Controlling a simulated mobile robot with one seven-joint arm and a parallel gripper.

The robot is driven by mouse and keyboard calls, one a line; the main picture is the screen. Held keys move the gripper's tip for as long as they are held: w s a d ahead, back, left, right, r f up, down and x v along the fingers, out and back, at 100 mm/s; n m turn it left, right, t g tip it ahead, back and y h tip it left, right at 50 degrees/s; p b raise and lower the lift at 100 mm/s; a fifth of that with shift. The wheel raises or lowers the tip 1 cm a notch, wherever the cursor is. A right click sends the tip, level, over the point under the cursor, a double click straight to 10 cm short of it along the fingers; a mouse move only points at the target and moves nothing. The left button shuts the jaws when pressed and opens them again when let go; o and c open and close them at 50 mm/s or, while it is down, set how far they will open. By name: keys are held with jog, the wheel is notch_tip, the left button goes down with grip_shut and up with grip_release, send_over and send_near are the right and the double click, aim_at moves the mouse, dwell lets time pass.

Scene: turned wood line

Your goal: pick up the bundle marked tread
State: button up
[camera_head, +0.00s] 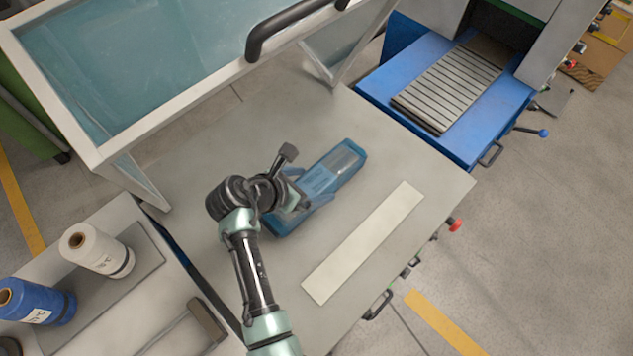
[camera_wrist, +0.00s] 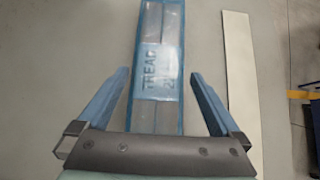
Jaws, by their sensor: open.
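The bundle marked tread (camera_head: 340,167) is a long blue-wrapped pack lying on the grey table top (camera_head: 420,150). In the wrist view the bundle (camera_wrist: 157,60) carries the word TREAD on its blue band. My gripper (camera_wrist: 158,85) is open, with one blue finger on each side of the bundle and a gap on both sides. In the head view my gripper (camera_head: 300,205) is over the bundle's near end, and my arm hides part of it. I cannot tell how high the fingers are above the table.
A pale flat strip (camera_head: 363,243) lies to the right of the bundle; it also shows in the wrist view (camera_wrist: 240,80). A glazed frame with a black handle (camera_head: 285,30) stands behind. A white spool (camera_head: 97,250) and a blue spool (camera_head: 35,302) stand at left. A blue machine (camera_head: 460,90) is at upper right.

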aim_at(323, 179)
jog(key=shift+x, duration=2.85)
jog(key=shift+w+r, duration=0.1)
jog(key=shift+w, duration=0.05)
jog(key=shift+c, duration=0.2)
jog(key=shift+w, duration=0.1)
grip_shut()
